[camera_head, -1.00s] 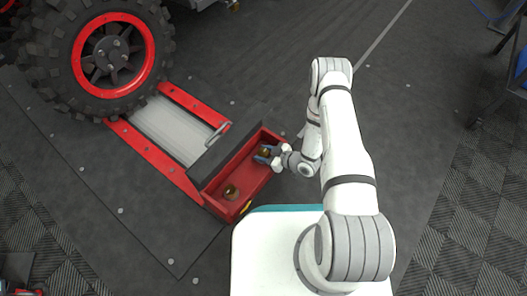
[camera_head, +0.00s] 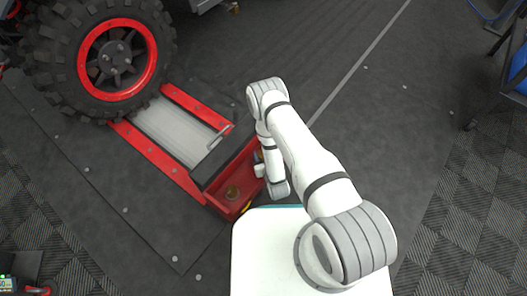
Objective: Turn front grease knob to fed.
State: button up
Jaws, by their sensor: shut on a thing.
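The red box (camera_head: 220,205) at the near end of the roller frame holds brass knobs. One brass knob (camera_head: 232,192) shows clearly at the box's near end, clear of my gripper. My gripper (camera_head: 258,157) is at the far end of the box, where the other knob sits, and is shut on that knob. My wrist and forearm cover most of this knob and the fingers, so its turned position cannot be read. No label telling front from rear, or marking fed, can be read.
A large black tyre (camera_head: 100,55) with a red rim stands beyond the roller (camera_head: 170,130) in its red frame. A dark cover (camera_head: 218,160) borders the box. A dark stand (camera_head: 490,85) is at the far right. The floor right of my arm is clear.

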jog(key=shift+m+t+h+p, duration=0.3)
jog(key=shift+m+h, duration=1.4)
jog(key=shift+h, duration=0.3)
jog(key=o, duration=1)
notch_tip(320, 180, up, 10)
jog(key=p, duration=0.4)
jog(key=shift+r+p, duration=0.1)
jog(key=shift+p, duration=0.25)
